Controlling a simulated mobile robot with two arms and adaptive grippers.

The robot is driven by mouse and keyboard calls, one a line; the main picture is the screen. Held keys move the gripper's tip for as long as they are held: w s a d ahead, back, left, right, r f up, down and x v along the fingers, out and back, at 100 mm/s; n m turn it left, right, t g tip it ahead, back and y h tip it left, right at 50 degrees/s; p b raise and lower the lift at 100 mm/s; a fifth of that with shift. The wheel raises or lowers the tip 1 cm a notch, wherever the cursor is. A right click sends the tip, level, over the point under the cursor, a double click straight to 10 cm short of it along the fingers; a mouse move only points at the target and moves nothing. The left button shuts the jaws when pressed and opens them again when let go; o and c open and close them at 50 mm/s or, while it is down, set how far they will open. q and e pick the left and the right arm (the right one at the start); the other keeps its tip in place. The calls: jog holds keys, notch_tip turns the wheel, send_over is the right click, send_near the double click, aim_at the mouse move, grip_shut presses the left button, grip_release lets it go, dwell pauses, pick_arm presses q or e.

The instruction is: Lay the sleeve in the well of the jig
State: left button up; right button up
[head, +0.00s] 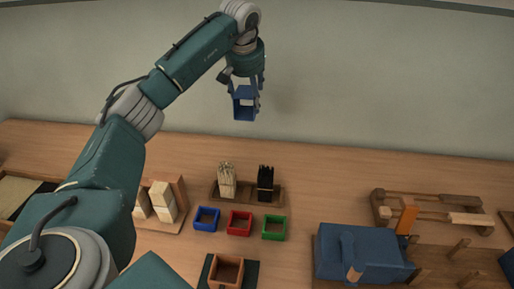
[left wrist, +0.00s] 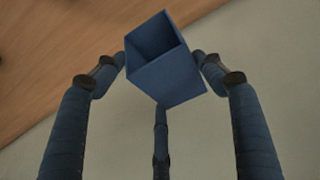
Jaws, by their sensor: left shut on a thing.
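My left gripper (head: 246,92) is shut on a blue sleeve (head: 244,104), a square open-ended tube, and holds it high above the back of the table. In the left wrist view the sleeve (left wrist: 160,62) sits tilted between the fingers, its open end showing a hollow inside. A brown square box with an open well, which looks like the jig (head: 227,273), stands on a dark base at the bottom centre of the head view, partly cut off. The sleeve is well apart from it. My right gripper is not in view.
Blue (head: 206,219), red (head: 239,223) and green (head: 273,228) square frames stand in a row. Behind them a wooden holder (head: 247,201) carries pale and black bristle bundles. Wooden blocks (head: 162,202) stand at left. A blue machine (head: 362,254) and wooden rack (head: 430,212) are at right.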

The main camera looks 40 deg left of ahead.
aim_at(248, 115)
pick_arm(q)
jog(key=f, duration=0.6)
jog(key=shift+s+a+f, duration=0.1)
jog(key=shift+s+f, duration=0.25)
jog(key=shift+s, duration=0.05)
notch_tip(248, 115, down, 12)
jog(key=shift+w+r+p, duration=0.15)
jog(key=shift+p, duration=0.45)
jog(key=shift+f, duration=0.45)
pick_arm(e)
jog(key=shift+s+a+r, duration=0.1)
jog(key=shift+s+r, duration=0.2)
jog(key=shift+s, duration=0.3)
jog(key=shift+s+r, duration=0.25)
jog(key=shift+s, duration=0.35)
pick_arm(q)
jog(key=shift+f, duration=0.1)
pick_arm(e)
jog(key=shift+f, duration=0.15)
pick_arm(q)
jog(key=o, duration=0.7)
jog(key=shift+o, duration=0.8)
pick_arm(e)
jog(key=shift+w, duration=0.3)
